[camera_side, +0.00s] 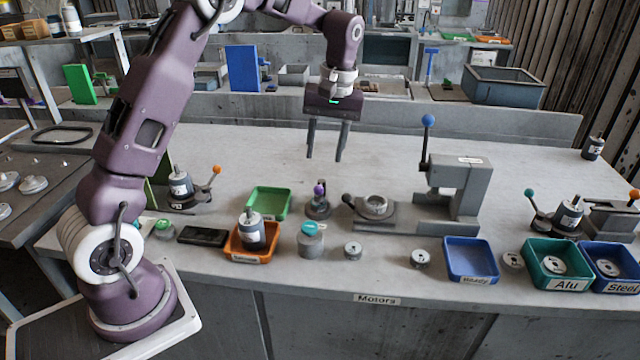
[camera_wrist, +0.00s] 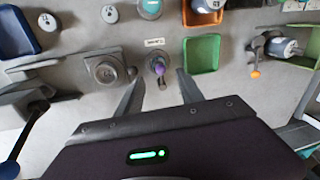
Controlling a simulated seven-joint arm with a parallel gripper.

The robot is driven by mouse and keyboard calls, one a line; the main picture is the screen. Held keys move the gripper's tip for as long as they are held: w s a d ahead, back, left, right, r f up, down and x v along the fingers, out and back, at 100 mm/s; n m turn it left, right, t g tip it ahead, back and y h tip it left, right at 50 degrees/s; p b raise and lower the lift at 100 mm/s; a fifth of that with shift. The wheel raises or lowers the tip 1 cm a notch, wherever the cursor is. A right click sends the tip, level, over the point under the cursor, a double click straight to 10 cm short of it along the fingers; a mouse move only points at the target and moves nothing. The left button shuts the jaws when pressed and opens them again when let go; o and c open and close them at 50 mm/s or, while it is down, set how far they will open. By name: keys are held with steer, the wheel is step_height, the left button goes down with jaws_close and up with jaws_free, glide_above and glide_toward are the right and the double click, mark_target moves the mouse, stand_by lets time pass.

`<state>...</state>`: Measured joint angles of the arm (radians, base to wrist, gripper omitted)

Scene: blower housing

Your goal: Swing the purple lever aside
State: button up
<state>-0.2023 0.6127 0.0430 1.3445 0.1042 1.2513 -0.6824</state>
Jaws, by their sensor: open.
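The purple lever (camera_side: 319,190) is a short stalk with a purple knob on a small dark grey base (camera_side: 318,208), standing on the table between the green tray and a grey fixture. In the wrist view the purple knob (camera_wrist: 159,69) shows beyond the fingertips, near the middle between them. My gripper (camera_side: 325,158) is open and empty, with its two dark fingers pointing down. It hangs above the table, higher than the lever and apart from it. It also shows in the wrist view (camera_wrist: 160,78), one finger to each side of the knob.
A green tray (camera_side: 288,203) stands left of the lever, with an orange tray (camera_side: 270,256) holding a motor (camera_side: 252,230) in front. A grey round fixture (camera_side: 376,208) with a dark-knobbed handle is close on the right. A tall press (camera_side: 462,190) with a blue-knobbed lever (camera_side: 428,122) stands further right.

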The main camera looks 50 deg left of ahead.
mark_target(320, 183)
steer(key=shift+n+g, duration=0.4)
steer(key=shift+n, duration=0.1)
steer(key=a+f, duration=0.1)
steer(key=f, duration=0.6)
steer(key=a+f, duration=0.1)
steer(key=f, duration=0.3)
steer(key=shift+w+a+f, duration=0.1)
steer(key=shift+w+a, duration=0.25)
jaws_close()
